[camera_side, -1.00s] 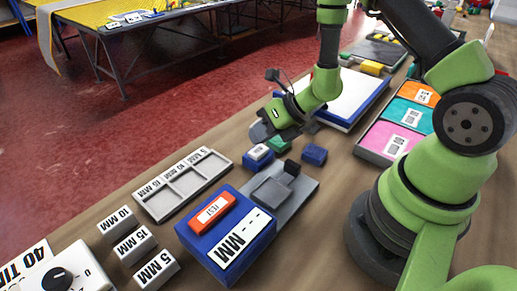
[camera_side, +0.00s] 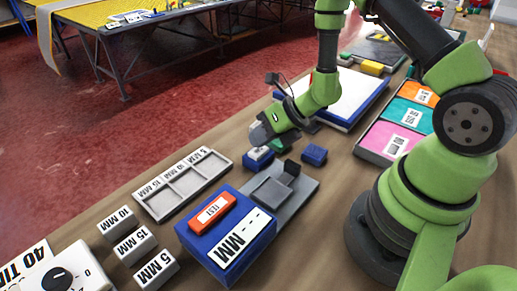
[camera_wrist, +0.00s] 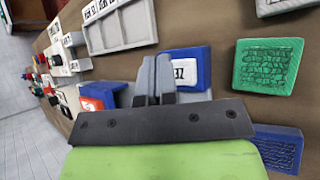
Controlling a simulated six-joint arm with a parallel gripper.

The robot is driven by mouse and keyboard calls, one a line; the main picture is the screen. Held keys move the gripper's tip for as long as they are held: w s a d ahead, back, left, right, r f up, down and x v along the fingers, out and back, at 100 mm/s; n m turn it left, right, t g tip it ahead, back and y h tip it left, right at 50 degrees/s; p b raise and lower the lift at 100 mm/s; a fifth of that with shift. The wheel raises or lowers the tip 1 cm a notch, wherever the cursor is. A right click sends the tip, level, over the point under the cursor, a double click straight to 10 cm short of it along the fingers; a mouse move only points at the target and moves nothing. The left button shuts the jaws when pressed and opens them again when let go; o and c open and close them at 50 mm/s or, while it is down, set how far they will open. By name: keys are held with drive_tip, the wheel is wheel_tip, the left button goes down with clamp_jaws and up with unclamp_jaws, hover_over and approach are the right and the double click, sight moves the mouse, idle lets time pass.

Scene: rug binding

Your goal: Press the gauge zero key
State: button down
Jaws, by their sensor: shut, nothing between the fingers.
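The gauge (camera_side: 230,232) is a blue box with a red TEST button and an MM display, joined to a grey plate (camera_side: 298,190). Beyond it sits a small blue block with a white label (camera_side: 260,159), probably the zero key. In the wrist view this labelled block (camera_wrist: 202,66) shows part of its lettering beside my fingers. My gripper (camera_side: 258,137) is shut and empty, tilted downward just above the labelled block. In the wrist view its fingertips (camera_wrist: 154,62) are together and overlap the block's left side. I cannot tell whether they touch it.
A green block (camera_side: 280,144) and a plain blue block (camera_side: 314,154) stand close by. A grey slotted tray (camera_side: 146,205) and several labelled MM blocks (camera_side: 131,244) lie to the left. A tray of coloured compartments (camera_side: 366,153) stands right, beside my base.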

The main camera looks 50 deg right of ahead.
drive_tip(key=shift+f, duration=0.4)
idle(0.6)
drive_tip(key=shift+r, duration=0.85)
drive_tip(key=shift+r, duration=2.5)
